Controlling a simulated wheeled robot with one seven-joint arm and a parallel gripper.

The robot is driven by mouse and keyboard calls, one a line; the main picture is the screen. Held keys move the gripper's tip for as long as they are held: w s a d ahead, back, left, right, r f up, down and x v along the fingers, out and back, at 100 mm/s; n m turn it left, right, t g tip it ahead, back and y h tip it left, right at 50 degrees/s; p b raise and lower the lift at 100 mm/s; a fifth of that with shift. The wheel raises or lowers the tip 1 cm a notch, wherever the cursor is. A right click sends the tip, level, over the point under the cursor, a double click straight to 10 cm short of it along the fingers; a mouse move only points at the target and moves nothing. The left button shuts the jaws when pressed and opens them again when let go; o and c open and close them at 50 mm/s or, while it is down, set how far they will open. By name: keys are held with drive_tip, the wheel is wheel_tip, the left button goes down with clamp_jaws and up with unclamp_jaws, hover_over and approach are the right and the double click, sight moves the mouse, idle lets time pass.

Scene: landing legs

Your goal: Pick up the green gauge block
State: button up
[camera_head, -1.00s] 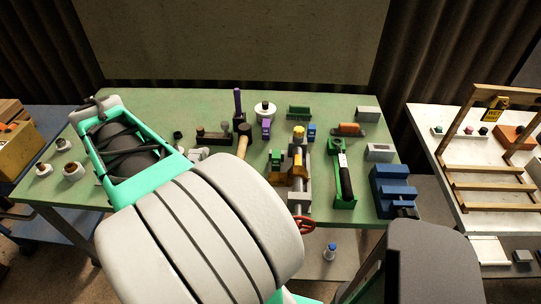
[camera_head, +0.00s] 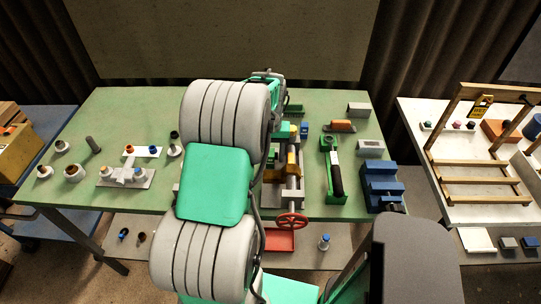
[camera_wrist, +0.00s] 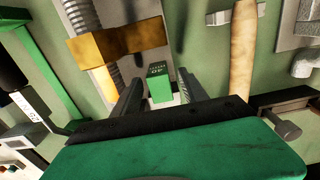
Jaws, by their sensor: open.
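The green gauge block (camera_wrist: 158,85) shows in the wrist view with dark marks on its top end. It stands beside the yellow-brown jaw of a vise (camera_wrist: 118,42). My gripper (camera_wrist: 159,76) is open, with one dark finger on each side of the block in the picture. I see gaps between the block and both fingers; I cannot tell how far down the fingers reach. In the head view my arm covers much of the bench middle and I cannot make out the block clearly.
The vise (camera_head: 292,172) has a red handwheel (camera_head: 292,220) at the bench front. A wooden handle (camera_wrist: 242,45) lies right of my gripper in the wrist view. A green holder (camera_head: 329,170) with a black-handled tool and a blue stepped block (camera_head: 382,184) stand to the right.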

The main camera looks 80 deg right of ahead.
drive_tip(key=shift+f, duration=0.25)
clamp_jaws()
idle(0.3)
